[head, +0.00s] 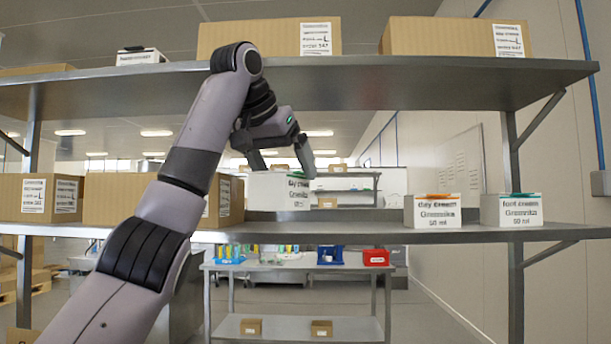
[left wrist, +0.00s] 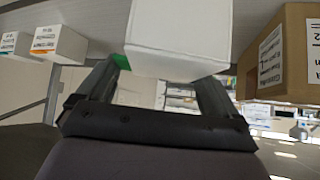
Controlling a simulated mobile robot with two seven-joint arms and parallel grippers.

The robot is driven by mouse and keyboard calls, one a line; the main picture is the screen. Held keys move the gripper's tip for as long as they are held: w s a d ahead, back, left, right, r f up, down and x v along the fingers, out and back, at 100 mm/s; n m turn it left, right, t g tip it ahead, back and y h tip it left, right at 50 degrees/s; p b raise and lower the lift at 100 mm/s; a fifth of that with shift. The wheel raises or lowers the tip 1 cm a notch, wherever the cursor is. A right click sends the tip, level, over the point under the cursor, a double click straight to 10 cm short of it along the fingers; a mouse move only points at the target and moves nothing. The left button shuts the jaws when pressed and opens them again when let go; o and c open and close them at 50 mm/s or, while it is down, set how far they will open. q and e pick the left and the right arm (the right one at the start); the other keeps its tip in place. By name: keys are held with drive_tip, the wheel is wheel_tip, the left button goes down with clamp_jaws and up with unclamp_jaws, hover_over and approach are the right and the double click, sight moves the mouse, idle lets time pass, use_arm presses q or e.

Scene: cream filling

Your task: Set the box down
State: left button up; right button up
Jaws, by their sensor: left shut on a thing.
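A white box (head: 277,192) with a green-marked label is between the fingers of my left gripper (head: 281,165), which is shut on it. The box is upright at the middle shelf (head: 330,236), left of centre; I cannot tell whether its underside touches the shelf. In the left wrist view the white box (left wrist: 180,38) fills the top middle, between the two dark fingers of my left gripper (left wrist: 160,82). My right gripper is not in view.
Large cardboard boxes (head: 112,196) stand to the left. The shelf between is clear. An upper shelf (head: 400,84) runs overhead.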

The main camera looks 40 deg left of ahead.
use_arm(q)
drive_tip(key=shift+w+a+r+p, duration=0.15)
drive_tip(key=shift+w+p, duration=0.3)
drive_tip(key=shift+w+a+r+p, duration=0.1)
drive_tip(key=shift+w+p, duration=0.3)
drive_tip(key=shift+w, duration=0.05)
drive_tip(key=shift+w+a+p, duration=0.15)
drive_tip(key=shift+w+p, duration=0.7)
drive_tip(key=shift+p, duration=0.4)
drive_tip(key=shift+w+a+r+p+x, duration=0.15)
drive_tip(key=shift+p+x, duration=0.55)
drive_tip(key=shift+x, duration=0.45)
drive_tip(key=shift+w+a+r+p+x, duration=0.15)
drive_tip(key=shift+p+x, duration=0.5)
drive_tip(key=shift+x, duration=0.5)
drive_tip(key=shift+w+r+p+x, duration=0.15)
drive_tip(key=shift+p+x, duration=0.55)
drive_tip(key=shift+x, duration=0.45)
drive_tip(key=shift+s, duration=0.1)
